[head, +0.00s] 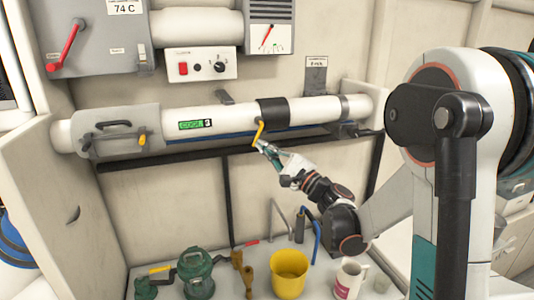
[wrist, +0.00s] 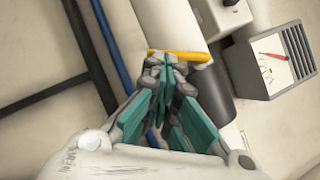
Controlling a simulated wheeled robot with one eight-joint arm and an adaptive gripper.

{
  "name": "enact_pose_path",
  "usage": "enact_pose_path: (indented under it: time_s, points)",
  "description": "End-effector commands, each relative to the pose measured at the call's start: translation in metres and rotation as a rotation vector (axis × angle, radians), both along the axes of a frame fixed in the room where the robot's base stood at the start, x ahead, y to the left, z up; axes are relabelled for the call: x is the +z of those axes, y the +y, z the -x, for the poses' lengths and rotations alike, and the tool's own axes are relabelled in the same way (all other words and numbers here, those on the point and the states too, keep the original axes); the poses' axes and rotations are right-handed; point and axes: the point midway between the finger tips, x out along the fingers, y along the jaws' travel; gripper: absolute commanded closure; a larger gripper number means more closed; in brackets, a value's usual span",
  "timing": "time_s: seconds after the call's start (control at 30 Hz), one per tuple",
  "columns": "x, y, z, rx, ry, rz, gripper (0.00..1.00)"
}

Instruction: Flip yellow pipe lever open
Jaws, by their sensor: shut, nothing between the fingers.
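The yellow pipe lever (head: 258,132) is a short handle at the dark collar (head: 272,112) on the white horizontal pipe (head: 225,118). My gripper (head: 261,145) is at the lever's lower end, shut, with nothing held. In the wrist view the yellow lever (wrist: 182,56) lies just beyond the tips of my shut gripper (wrist: 160,62). The fingertips cover part of it. I cannot tell whether they touch it.
A grey clamp cover with a small yellow knob (head: 142,140) sits on the pipe's left. Above are a red-handled switch box (head: 95,35) and a control box (head: 195,65).

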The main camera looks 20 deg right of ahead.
Motion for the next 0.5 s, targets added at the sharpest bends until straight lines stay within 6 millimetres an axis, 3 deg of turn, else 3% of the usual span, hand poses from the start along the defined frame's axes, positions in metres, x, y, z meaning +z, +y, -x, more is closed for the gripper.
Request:
enact_pose_path:
  time_s: [0.2,0.5]
  points:
    - [-0.002,0.008,0.000,0.002,0.000,-0.110,1.00]
    - [0.000,0.016,0.000,0.000,0.000,-0.107,1.00]
